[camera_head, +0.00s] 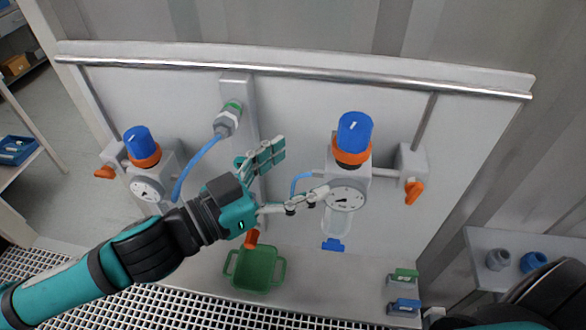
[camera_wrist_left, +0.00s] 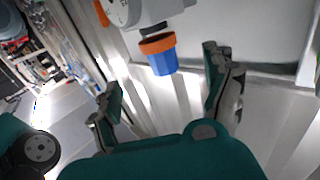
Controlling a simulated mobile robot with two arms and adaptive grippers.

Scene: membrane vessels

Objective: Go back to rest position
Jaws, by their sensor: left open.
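My left gripper (camera_head: 297,172) is in front of the grey panel, between the two pressure regulators. Its fingers are spread apart with nothing seen between them. The lower finger overlaps the gauge of the right regulator (camera_head: 354,134) in the picture; I cannot tell whether they touch. In the left wrist view, the open gripper (camera_wrist_left: 165,92) has a blue knob with an orange ring (camera_wrist_left: 160,57) beyond its fingers. My right gripper is not in view.
The left regulator (camera_head: 142,145) has a blue knob and gauge. A steel rail (camera_head: 290,72) runs along the panel top. A green tray (camera_head: 236,271) lies below my left gripper. Green (camera_head: 404,275) and blue (camera_head: 404,304) small parts sit at lower right. A side table (camera_head: 515,240) holds fittings.

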